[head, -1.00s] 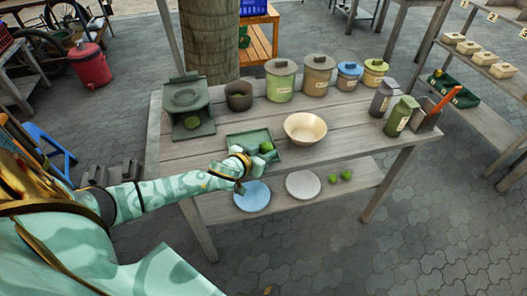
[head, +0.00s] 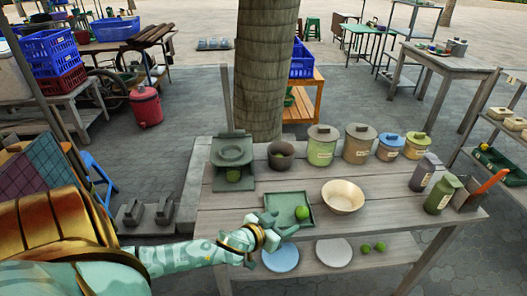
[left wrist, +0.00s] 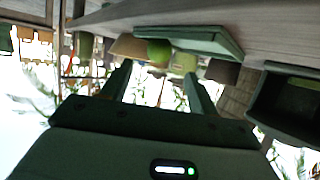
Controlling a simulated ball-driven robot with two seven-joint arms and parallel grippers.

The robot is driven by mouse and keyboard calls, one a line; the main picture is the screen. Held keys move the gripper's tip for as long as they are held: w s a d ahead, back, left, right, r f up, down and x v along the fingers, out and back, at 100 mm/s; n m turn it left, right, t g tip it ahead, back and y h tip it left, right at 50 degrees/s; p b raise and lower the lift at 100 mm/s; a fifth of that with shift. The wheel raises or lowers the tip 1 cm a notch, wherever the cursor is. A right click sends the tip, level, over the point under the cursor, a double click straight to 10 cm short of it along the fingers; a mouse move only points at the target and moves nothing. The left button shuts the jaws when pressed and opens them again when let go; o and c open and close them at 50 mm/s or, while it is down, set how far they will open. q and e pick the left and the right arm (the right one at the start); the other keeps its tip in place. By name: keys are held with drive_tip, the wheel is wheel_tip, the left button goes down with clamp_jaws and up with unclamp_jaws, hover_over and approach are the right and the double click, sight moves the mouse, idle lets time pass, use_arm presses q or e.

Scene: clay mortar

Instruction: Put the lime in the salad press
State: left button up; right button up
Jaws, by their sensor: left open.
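A green lime (head: 302,213) lies on the right part of a shallow green tray (head: 304,232) on the table. It also shows in the tilted left wrist view (left wrist: 160,51), beyond the fingers. The dark green press (head: 232,151), with a round dish-like top, stands at the table's back left. My right gripper is not in view.
A cream bowl (head: 343,203) stands right of the tray. A brown pot (head: 281,161) and several lidded canisters (head: 321,150) line the back. Two grey-green bottles (head: 440,196) stand at the right.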

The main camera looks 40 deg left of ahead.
use_arm(q)
drive_tip(key=p+v, duration=0.1)
drive_tip(key=v, duration=0.6)
drive_tip(key=shift+s, duration=0.2)
